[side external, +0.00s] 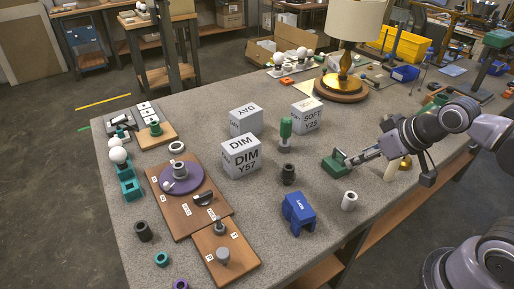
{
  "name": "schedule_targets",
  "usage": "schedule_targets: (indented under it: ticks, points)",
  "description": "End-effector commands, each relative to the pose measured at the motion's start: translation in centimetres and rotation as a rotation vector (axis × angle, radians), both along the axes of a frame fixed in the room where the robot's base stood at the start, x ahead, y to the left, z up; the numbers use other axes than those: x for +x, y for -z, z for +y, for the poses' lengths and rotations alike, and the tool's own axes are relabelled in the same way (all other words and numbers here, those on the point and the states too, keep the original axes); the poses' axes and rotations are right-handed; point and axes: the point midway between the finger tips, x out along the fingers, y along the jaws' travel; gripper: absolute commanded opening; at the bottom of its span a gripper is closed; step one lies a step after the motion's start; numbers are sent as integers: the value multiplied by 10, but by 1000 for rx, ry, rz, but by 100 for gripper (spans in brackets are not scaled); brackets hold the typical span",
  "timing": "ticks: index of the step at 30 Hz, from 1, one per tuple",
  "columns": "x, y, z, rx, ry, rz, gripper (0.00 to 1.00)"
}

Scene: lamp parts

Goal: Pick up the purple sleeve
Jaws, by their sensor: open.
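A small purple ring-shaped sleeve (180,285) stands at the near left of the grey table, cut off by the bottom edge of the picture. My gripper (349,160) is open on the right side of the table, far from the purple sleeve. Its fingertips are close to a dark green block (333,165); I cannot tell whether they touch it.
A teal ring (161,258) and a dark sleeve (143,231) stand near the purple sleeve. Two brown boards (159,203) carry a purple disc (190,184) and fittings. White boxes (241,160), a blue bracket (299,213) and a white sleeve (349,201) stand between.

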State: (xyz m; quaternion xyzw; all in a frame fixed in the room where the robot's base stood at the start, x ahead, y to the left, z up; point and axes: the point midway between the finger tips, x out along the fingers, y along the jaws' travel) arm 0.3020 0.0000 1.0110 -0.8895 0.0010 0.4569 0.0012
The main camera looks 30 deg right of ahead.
Motion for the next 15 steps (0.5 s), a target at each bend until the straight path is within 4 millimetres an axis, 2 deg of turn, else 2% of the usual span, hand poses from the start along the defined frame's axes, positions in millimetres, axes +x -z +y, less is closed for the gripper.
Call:
schedule_targets:
  ticks: [10,15]
  points:
    - [3,-3,4,11,3,9,50]
    - [21,-18,29,91,58,64,50]
